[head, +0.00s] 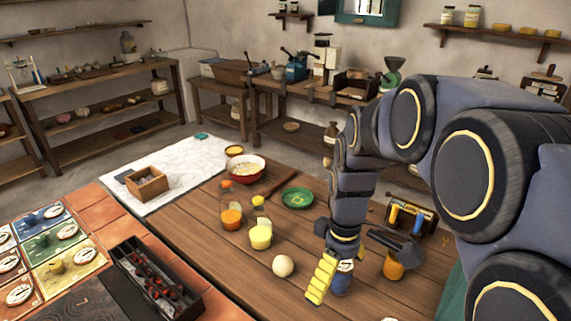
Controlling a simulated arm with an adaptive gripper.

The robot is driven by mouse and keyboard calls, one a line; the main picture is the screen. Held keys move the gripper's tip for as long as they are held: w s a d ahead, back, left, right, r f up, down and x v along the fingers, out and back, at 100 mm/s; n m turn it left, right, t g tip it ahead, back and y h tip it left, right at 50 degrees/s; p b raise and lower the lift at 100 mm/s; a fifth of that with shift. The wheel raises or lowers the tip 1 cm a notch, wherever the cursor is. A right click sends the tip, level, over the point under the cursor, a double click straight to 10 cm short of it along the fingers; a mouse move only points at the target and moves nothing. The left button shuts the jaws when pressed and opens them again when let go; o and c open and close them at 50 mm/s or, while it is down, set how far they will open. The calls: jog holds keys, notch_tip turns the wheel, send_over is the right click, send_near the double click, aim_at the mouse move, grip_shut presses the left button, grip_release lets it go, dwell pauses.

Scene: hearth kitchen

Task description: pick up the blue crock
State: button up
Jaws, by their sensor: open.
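The blue crock (341,284) stands on the wooden table, a small blue vessel with a pale label. It is partly hidden by my gripper (348,282), which comes down from above. One yellow ribbed finger is just left of the crock, overlapping it in the picture. A dark part of the gripper reaches out to the right above an orange jar. The gripper is open; I cannot tell whether a finger touches the crock.
An egg (283,266), a yellow-filled bottle (261,236), an orange-filled bottle (232,217) and a green dish (297,198) stand to the left. The orange jar (393,267) is close on the right. A dark tray (128,268) lies at the lower left. Bare wood lies near the egg.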

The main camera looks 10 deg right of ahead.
jog(key=w+d+f+n, duration=0.4)
jog(key=w+f, duration=0.2)
jog(key=w, duration=0.4)
jog(key=n+t, duration=0.1)
jog(key=n, duration=0.3)
send_over(344, 263)
jog(key=f, duration=0.7)
jog(key=shift+s+a+f, duration=0.2)
jog(key=shift+s+f, duration=0.1)
jog(key=shift+f, duration=0.1)
jog(key=f, duration=0.8)
jog(key=shift+w+d, duration=0.2)
jog(key=shift+w, duration=0.05)
jog(key=shift+r, duration=0.1)
jog(key=c, duration=1.1)
